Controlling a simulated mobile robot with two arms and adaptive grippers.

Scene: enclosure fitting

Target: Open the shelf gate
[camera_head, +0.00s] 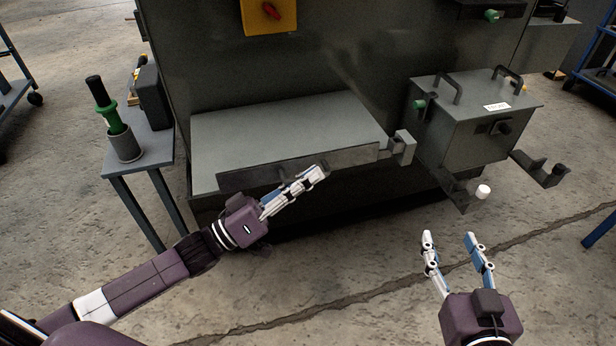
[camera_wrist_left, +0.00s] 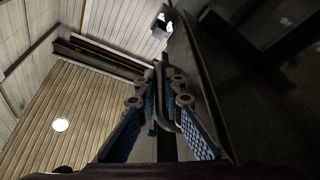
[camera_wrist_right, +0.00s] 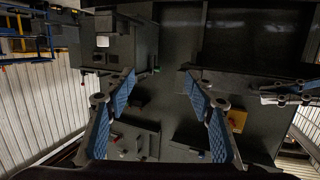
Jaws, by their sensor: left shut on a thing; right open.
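The shelf gate (camera_head: 350,159) is a dark, narrow bar along the front edge of the grey shelf (camera_head: 270,125). Its right end is close to a light grey bracket (camera_head: 404,148); I cannot tell whether they touch. My left gripper (camera_head: 318,173) is at the front of the gate, right of its middle. In the left wrist view, its blue-padded fingers (camera_wrist_left: 165,100) are shut on the gate's bar-shaped handle (camera_wrist_left: 188,130), and the fingers partly hide it. My right gripper (camera_head: 449,236) is open and empty above the floor, in front of the grey box and apart from the gate.
A grey box (camera_head: 465,130) with two top handles is right of the shelf. Brackets stick out low at its front, one with a white knob (camera_head: 483,191). A small side table (camera_head: 150,150) at left holds a green-and-black tool (camera_head: 105,105) in a cup. The front floor is clear.

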